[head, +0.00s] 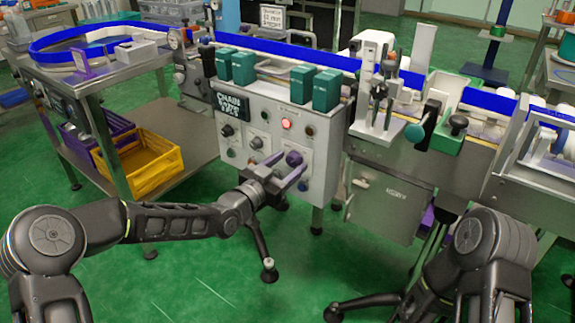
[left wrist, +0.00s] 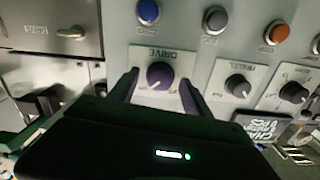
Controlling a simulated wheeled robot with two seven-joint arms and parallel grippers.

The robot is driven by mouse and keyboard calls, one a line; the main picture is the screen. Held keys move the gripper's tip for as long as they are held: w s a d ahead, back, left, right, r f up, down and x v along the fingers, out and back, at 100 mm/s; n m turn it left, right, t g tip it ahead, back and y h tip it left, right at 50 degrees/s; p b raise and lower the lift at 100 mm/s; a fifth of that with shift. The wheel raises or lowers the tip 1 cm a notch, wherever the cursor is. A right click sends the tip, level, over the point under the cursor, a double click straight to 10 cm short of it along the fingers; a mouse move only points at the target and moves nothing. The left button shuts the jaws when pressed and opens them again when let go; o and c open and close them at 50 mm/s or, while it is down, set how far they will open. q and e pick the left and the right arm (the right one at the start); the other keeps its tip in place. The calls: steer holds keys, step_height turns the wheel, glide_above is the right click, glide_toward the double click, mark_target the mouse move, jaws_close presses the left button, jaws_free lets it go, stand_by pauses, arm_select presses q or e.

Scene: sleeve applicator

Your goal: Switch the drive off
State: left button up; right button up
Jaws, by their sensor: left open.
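The drive knob (head: 294,158) is a round purple knob low on the right of the grey control panel in the head view. In the left wrist view the knob (left wrist: 160,75) sits on a white plate labelled DRIVE (left wrist: 163,53); its exact pointer setting is too small to read. My left gripper (head: 293,162) is open in front of the plate, with one finger on each side of the knob. The left wrist view shows gaps between the fingers and the knob. My right arm (head: 490,250) shows at the lower right, but its gripper is not visible.
The panel (head: 318,165) also carries black knobs (left wrist: 238,86) and a lit red lamp (head: 286,124). Blue (left wrist: 148,11), grey and orange buttons lie near the drive plate. A steel cabinet (head: 385,205) stands to the right. A yellow crate (head: 150,160) sits on the left table's shelf.

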arm_select(q)
jaws_close()
stand_by(0.4)
stand_by(0.4)
steer(key=n+b, duration=0.1)
steer(key=n, duration=0.2)
steer(key=shift+f+n, duration=0.1)
steer(key=shift+n, duration=0.2)
steer(key=n, duration=0.5)
steer(key=shift+a+b, duration=0.1)
steer(key=shift+b, duration=0.3)
steer(key=n, duration=0.5)
steer(key=shift+b, duration=0.35)
steer(key=shift+n+b, duration=0.4)
steer(key=shift+n, duration=1.8)
